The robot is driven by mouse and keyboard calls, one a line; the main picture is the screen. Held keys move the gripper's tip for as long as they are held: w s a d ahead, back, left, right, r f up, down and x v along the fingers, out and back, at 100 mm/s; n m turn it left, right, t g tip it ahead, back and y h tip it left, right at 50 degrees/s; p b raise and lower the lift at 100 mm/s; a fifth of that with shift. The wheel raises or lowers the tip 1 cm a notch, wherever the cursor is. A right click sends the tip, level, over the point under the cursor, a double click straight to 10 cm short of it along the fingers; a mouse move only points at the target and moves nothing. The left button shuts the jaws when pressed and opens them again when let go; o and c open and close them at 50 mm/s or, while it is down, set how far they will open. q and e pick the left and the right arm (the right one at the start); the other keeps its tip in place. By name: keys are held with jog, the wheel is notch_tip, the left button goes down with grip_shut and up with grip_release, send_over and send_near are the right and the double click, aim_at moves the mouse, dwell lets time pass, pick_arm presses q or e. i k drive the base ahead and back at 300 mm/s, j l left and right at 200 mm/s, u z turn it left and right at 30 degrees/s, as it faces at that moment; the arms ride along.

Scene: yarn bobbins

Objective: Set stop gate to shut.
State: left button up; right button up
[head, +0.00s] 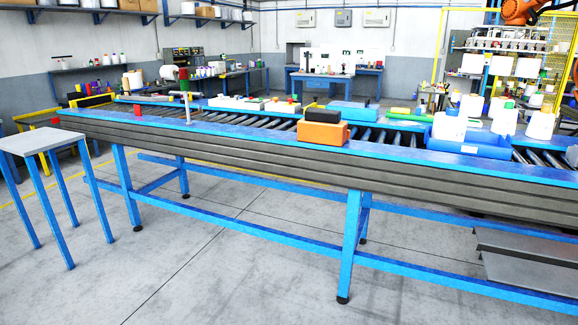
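A roller conveyor with blue rails (230,131) runs across the view. A pale bar (150,98) lies across the conveyor to the left of the post. These look like parts of the stop gate, but I cannot tell for certain, nor whether the gate is open or shut. Neither of my grippers is in view.
A small grey-topped table (38,140) stands at the left. The floor (235,240) in front is clear.

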aim_at(314, 104)
jog(key=i+z, duration=0.1)
jog(key=i, duration=0.55)
jog(key=i+j, duration=0.15)
jog(key=i, duration=0.55)
jog(key=i+z, duration=0.15)
jog(key=i, duration=0.5)
jog(key=i+j+z, duration=0.1)
jog(key=i+j, duration=0.15)
jog(key=i, duration=0.45)
